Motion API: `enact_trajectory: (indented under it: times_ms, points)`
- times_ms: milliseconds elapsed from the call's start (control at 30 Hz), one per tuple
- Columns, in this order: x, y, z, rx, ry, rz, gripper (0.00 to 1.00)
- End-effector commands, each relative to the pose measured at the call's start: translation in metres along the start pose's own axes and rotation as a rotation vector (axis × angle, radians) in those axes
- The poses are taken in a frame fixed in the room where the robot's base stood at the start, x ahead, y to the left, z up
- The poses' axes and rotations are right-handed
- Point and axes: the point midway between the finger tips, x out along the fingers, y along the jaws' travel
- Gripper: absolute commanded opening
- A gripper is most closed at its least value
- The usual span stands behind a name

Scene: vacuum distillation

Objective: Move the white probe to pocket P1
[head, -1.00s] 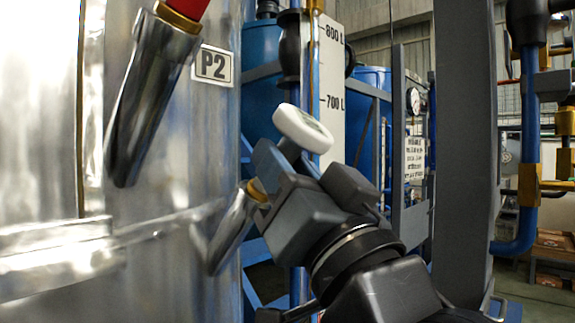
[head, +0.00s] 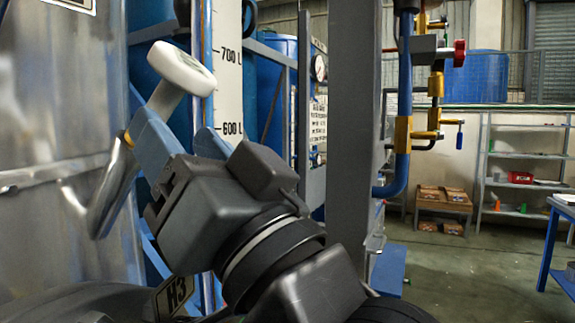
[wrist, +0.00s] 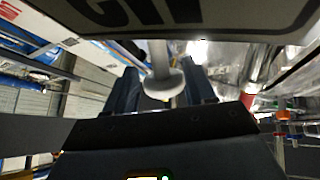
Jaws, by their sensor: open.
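The white probe (head: 182,68) has a thick round head on a pale stem, tilted up and right in the head view. Its lower stem passes behind a blue finger, in line with the brass collar of a slanted metal pocket (head: 112,185) on the tank wall. How deep it sits in the pocket is hidden, and no label naming this pocket shows. My gripper (head: 183,142) is open, its fingers on either side of the stem, below the head. In the wrist view the probe (wrist: 163,85) lies between the two spread fingers, with gaps visible beside it.
The shiny tank (head: 60,90) fills the left. A cut-off label plate (head: 72,4) is at its top. An H3 plate (head: 172,293) is low in front. A grey post (head: 353,130) with blue pipework stands right of my gripper. Open floor lies further right.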

Motion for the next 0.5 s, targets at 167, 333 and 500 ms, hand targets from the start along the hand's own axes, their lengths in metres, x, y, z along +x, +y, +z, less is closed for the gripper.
enact_trajectory:
  times_ms: [167, 333, 500]
  points:
    - [-0.036, -0.006, -0.022, -0.003, 0.006, 0.001, 0.55]
    - [-0.060, -0.013, -0.043, -0.002, -0.001, 0.001, 0.55]
    - [-0.064, -0.014, -0.045, -0.006, -0.010, -0.006, 0.55]
